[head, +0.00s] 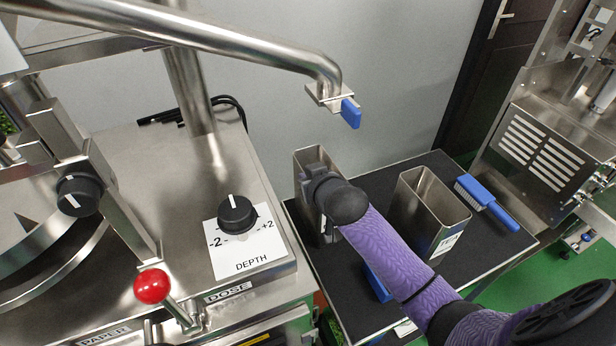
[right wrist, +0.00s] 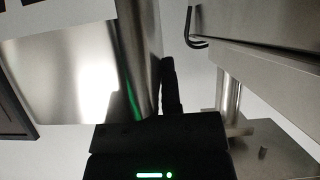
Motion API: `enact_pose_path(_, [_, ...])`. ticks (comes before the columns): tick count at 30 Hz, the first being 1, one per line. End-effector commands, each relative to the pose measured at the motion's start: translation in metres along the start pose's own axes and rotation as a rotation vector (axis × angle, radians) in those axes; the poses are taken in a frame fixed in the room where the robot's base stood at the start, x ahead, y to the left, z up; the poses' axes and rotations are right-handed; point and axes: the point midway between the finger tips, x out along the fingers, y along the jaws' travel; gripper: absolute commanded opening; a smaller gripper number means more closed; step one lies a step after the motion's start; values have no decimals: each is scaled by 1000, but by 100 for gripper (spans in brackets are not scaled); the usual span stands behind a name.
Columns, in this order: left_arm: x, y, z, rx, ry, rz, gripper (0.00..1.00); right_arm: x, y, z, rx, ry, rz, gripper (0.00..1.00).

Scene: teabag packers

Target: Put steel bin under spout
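A tall, open-topped steel bin (head: 309,160) stands upright at the left end of the black-topped table, below and slightly left of the spout's blue tip (head: 350,113). The spout (head: 324,88) is a bent steel pipe coming from the left. My right gripper (head: 314,186) is at the bin's near side and appears shut on its wall. In the right wrist view one dark finger (right wrist: 170,86) lies along the bin's steel wall (right wrist: 138,50); the other finger is hidden. The bin's base is partly hidden by my arm. My left gripper is not in view.
A second steel bin (head: 432,212) stands to the right on the black table (head: 375,174), with a blue brush (head: 487,203) beside it. Another blue item (head: 377,284) is partly behind my arm. The steel machine (head: 150,180) with a dial and red knob borders the table's left.

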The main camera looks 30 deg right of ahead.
Motion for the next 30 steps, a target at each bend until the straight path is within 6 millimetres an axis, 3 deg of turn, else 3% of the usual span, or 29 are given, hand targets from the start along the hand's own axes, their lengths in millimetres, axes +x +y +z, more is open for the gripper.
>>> enact_pose_path(1, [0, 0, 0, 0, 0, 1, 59, 0, 0, 0, 0, 0, 0, 15])
enact_pose_path(5, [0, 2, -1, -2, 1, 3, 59, 0, 0, 0, 0, 0, 0, 39])
enact_pose_path(14, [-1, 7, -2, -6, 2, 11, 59, -2, 0, -2, -1, 0, 0, 39])
enact_pose_path(17, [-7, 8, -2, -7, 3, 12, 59, -15, 0, -3, 0, 1, -1, 39])
enact_pose_path(24, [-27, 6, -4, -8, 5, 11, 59, -77, 0, -4, -1, 0, -1, 39])
enact_pose_path(30, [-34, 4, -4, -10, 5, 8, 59, -113, 0, -2, 0, -1, 0, 39])
